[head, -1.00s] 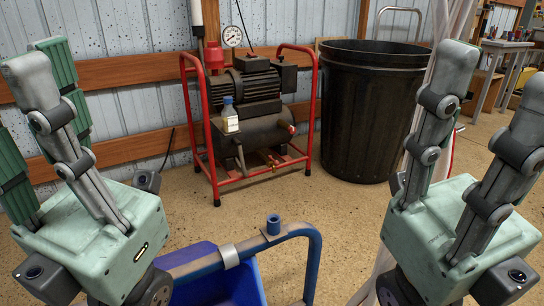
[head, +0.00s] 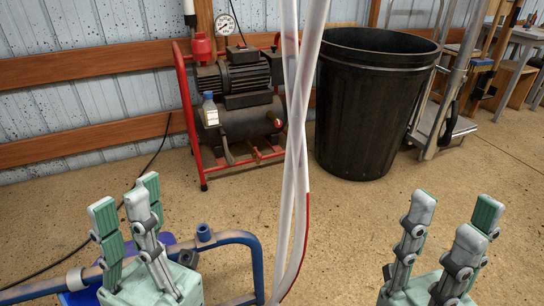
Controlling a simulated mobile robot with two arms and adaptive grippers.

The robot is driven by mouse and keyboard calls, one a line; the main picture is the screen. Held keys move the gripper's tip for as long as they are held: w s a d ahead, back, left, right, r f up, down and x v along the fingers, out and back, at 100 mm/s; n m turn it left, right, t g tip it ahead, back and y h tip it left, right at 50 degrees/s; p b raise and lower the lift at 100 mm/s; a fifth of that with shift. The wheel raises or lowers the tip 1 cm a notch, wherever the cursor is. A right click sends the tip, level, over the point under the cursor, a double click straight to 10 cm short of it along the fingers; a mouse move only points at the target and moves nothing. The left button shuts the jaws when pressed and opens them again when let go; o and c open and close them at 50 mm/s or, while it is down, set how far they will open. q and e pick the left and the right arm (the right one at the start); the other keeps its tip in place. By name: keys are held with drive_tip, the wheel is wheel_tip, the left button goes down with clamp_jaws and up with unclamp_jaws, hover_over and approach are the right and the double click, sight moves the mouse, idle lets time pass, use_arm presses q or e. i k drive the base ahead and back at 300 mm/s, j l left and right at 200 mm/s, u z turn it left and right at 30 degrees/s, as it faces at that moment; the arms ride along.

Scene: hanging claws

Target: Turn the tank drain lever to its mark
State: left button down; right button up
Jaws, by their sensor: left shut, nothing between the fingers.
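The compressor's dark tank (head: 242,124) lies inside a red tube frame near the back wall. A small brass fitting with a short lever-like part (head: 255,153) shows under the tank. It is too small to tell the lever's angle, and I cannot make out a mark. My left gripper (head: 124,203) is low at the left, shut and empty, its fingers pointing up, well apart from the compressor. My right gripper (head: 455,218) is low at the right, fingers up, spread and empty, also apart from it.
White and red hoses (head: 295,150) hang in front of the compressor's right side. A blue tubular handle (head: 240,238) and a blue bin (head: 75,295) are near my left gripper. A black barrel (head: 365,110) stands right of the compressor.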

sight(260, 155)
drive_tip(key=i+l+u, duration=0.1)
drive_tip(key=l, duration=0.25)
drive_tip(key=i+l, duration=0.25)
drive_tip(key=i+l+u, duration=0.15)
drive_tip(key=l, duration=0.25)
drive_tip(key=i+l+u, duration=0.1)
drive_tip(key=l, duration=0.3)
drive_tip(key=i+l, duration=0.25)
drive_tip(key=i+l+u, duration=0.15)
drive_tip(key=l, duration=0.35)
drive_tip(key=i+u, duration=0.15)
drive_tip(key=i, duration=0.25)
drive_tip(key=i+l+u, duration=0.1)
drive_tip(key=i, duration=0.3)
drive_tip(key=i+l+u, duration=0.15)
drive_tip(key=i, duration=0.25)
drive_tip(key=i+j, duration=0.15)
drive_tip(key=i, duration=0.15)
drive_tip(key=i+j, duration=0.2)
drive_tip(key=i+u, duration=0.05)
drive_tip(key=i, duration=0.05)
